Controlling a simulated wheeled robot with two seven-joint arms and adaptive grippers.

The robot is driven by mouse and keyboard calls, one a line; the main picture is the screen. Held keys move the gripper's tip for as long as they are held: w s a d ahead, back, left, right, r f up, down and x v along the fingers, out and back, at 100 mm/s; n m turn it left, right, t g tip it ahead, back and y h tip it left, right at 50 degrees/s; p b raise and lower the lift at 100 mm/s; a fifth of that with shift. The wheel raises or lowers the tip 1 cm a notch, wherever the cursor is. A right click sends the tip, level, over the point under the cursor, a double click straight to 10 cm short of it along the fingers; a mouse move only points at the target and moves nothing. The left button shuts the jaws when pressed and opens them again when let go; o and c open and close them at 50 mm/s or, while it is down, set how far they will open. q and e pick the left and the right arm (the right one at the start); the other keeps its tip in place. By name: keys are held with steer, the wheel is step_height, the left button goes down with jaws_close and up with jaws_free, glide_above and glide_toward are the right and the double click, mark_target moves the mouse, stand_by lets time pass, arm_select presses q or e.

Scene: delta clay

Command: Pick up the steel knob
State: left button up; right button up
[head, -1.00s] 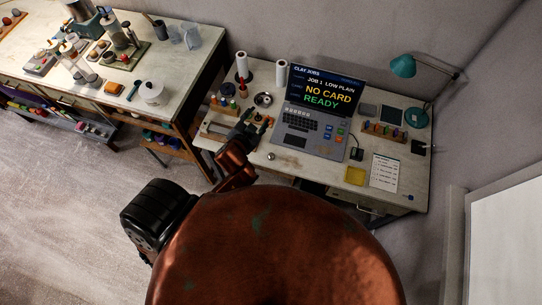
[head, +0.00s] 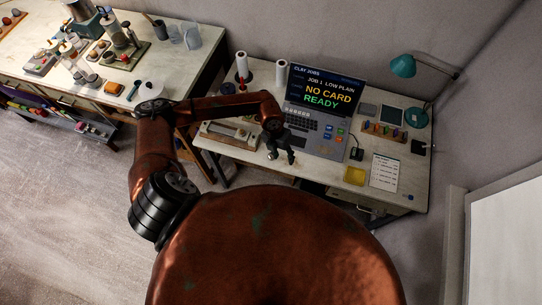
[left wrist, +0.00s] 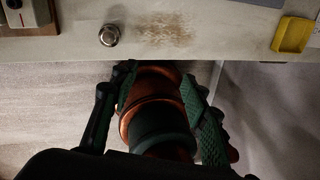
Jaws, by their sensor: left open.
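The steel knob (left wrist: 109,35) is a small round shiny piece on the pale worktop (left wrist: 75,48), near its front edge, in the left wrist view. In the head view I cannot make it out; my gripper covers that spot. My left gripper (head: 281,158) is over the front part of the desk, in front of the laptop, fingers pointing down. In the left wrist view its fingers (left wrist: 157,75) are apart with nothing held between them. The knob lies beyond the fingertips, up and to the left. My right gripper is not in view.
A yellow tray (head: 354,176) and a printed sheet (head: 386,171) lie to the right, with a teal lamp (head: 403,66) at the back. A wooden-based device (head: 229,133) lies left. A cluttered bench (head: 190,72) stands further left.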

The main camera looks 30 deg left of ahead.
mark_target(271, 155)
arm_select(q)
steer(key=a, duration=0.2)
steer(key=a+y, duration=0.1)
steer(key=a, duration=0.1)
steer(key=a+f+y, duration=0.1)
steer(key=a, duration=0.2)
steer(key=shift+w+f, duration=0.1)
steer(key=shift+w, duration=0.3)
steer(key=shift+w+d+f+p, duration=0.15)
steer(key=shift+f+p, duration=0.05)
steer(key=shift+f, duration=1.55)
steer(key=shift+w+d+f+p, duration=0.1)
steer(key=shift+w+f+p, duration=0.05)
steer(key=shift+f, duration=1.6)
steer(key=shift+c, duration=0.6)
steer(key=c, duration=0.9)
steer(key=shift+r, duration=0.1)
